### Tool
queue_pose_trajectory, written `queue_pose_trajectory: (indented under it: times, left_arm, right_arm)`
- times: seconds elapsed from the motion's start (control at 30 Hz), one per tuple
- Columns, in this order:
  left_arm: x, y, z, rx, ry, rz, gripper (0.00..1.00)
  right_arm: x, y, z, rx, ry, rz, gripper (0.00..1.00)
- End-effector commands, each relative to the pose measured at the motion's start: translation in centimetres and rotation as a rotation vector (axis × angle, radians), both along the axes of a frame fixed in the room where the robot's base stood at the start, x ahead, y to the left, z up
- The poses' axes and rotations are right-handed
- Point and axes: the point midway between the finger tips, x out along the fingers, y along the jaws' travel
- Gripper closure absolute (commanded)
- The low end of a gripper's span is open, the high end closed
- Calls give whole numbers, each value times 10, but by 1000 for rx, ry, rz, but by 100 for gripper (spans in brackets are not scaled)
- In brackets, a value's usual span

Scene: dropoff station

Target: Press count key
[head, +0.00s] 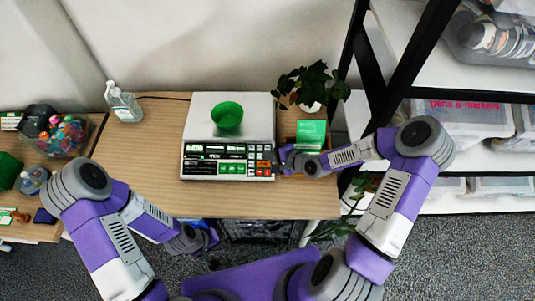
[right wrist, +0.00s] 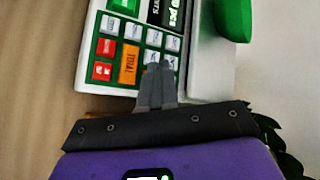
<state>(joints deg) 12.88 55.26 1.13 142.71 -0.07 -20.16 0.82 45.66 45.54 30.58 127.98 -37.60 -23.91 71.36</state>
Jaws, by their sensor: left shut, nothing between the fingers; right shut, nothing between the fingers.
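A counting scale (head: 232,107) with a white platform and a green-and-white key panel stands on the wooden table. In the right wrist view its keypad (right wrist: 130,45) shows white, red and orange keys; the labels are too blurred to pick out the count key for sure. My right gripper (head: 277,160) is shut and empty at the panel's right end. In the right wrist view its closed fingertips (right wrist: 158,70) lie over the lower white keys, beside the orange key; I cannot tell whether they touch. My left gripper (head: 212,241) is shut and empty, low before the table's front edge.
A green bowl (head: 227,116) sits on the scale's platform. A green box (head: 311,134) and a potted plant (head: 312,85) stand right of the scale, close to my right arm. A clear bottle (head: 123,103) stands back left.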

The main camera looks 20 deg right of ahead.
Motion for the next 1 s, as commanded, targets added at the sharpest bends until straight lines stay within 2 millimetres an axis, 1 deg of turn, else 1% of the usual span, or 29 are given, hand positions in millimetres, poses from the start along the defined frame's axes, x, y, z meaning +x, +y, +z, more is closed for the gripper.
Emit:
queue_pose_trajectory:
  times: [0.03,0.37,0.47,0.83,0.9,1.0]
  left_arm:
    - [0,0,2,0,0,0,100]
    - [0,0,2,0,0,0,100]
    - [0,0,8,0,0,0,100]
    - [0,0,39,0,0,0,100]
    - [0,0,43,0,0,0,100]
    - [0,0,44,0,0,0,100]
  right_arm:
    - [-1,0,2,1,1,-1,100]
    - [-1,0,3,1,1,-1,100]
    - [-3,1,8,1,2,0,100]
    - [-17,5,43,1,1,-1,100]
    - [-19,5,47,0,1,0,100]
    - [-21,6,49,0,1,0,100]
